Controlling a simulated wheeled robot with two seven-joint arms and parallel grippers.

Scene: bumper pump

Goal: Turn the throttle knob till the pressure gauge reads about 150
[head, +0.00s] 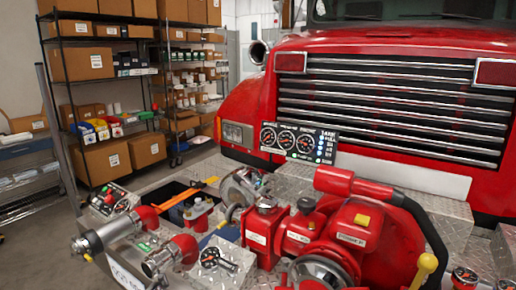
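An upright gauge panel (299,142) stands behind the pump, against the truck's front. It carries three round black dials with red needles, too small to read, and a tank level strip on its right. A small control panel (112,200) with red and green buttons and a round dial sits at the left of the bumper. I cannot tell for certain which control is the throttle knob. Neither of my grippers is in view.
The red pump (350,235) with a thick black hose fills the bumper's middle and right. Red and metal outlets (170,255) jut out at the left. An open bin (185,203) holds tools. The truck's grille (400,105) rises behind. Shelves (100,80) with boxes stand left.

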